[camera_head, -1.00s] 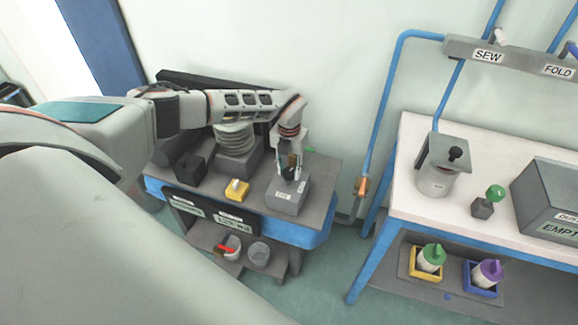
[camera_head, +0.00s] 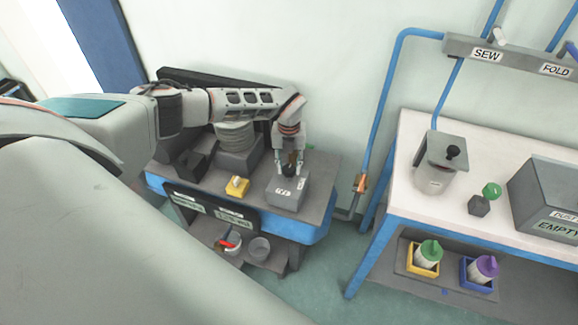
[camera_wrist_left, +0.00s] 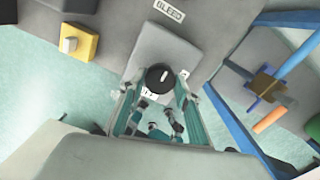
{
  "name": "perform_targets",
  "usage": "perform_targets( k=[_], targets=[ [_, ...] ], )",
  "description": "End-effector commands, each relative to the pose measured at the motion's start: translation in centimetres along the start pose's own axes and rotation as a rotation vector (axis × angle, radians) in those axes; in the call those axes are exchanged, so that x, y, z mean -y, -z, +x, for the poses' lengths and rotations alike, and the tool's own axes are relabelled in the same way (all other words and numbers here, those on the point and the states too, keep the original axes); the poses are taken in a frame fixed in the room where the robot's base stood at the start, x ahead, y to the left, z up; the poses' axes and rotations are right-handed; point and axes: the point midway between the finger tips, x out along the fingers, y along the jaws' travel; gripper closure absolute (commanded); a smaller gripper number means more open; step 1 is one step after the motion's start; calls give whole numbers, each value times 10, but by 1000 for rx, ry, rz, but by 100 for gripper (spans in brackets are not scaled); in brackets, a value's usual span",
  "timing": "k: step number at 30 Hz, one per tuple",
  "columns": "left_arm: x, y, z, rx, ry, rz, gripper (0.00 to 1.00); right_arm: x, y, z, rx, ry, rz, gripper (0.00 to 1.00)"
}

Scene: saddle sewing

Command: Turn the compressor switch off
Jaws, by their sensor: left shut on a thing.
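A grey box (camera_head: 287,193) with a black round knob (camera_head: 290,170) on top stands at the right end of the low cart. The box carries a white label, too small to read for certain. My left gripper (camera_head: 290,164) points down over the box, its fingers shut on the knob. In the left wrist view the knob (camera_wrist_left: 159,76) has a white line on its face and sits between the fingertips of my left gripper (camera_wrist_left: 157,92). A yellow box with a white switch (camera_head: 237,184) stands left of the grey box. My right gripper is not in view.
The cart's lower shelf holds two small cups (camera_head: 259,248), one with a red item. A vertical pipe with an orange valve (camera_head: 360,184) stands right of the cart. A white-topped bench (camera_head: 405,205) is further right. A BLEED label (camera_wrist_left: 169,9) shows in the left wrist view.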

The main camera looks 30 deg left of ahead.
Motion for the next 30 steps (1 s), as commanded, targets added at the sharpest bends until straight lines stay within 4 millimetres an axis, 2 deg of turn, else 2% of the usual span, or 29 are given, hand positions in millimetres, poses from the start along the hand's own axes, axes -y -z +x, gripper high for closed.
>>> perform_targets(
  k=[4,5,6,16,20,23,30],
  targets=[
    [0,-2,-2,4,2,-2,89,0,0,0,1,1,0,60],
    [0,-2,-2,4,2,-2,60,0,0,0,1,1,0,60],
    [0,-2,-2,3,2,-2,51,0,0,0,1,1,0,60],
    [0,-1,-1,1,1,0,51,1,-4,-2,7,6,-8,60],
    [0,-1,-9,3,2,1,51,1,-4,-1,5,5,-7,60],
    [0,-2,-23,4,2,0,51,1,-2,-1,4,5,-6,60],
    [0,-2,-73,5,2,-1,51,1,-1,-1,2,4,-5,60]
  ],
)
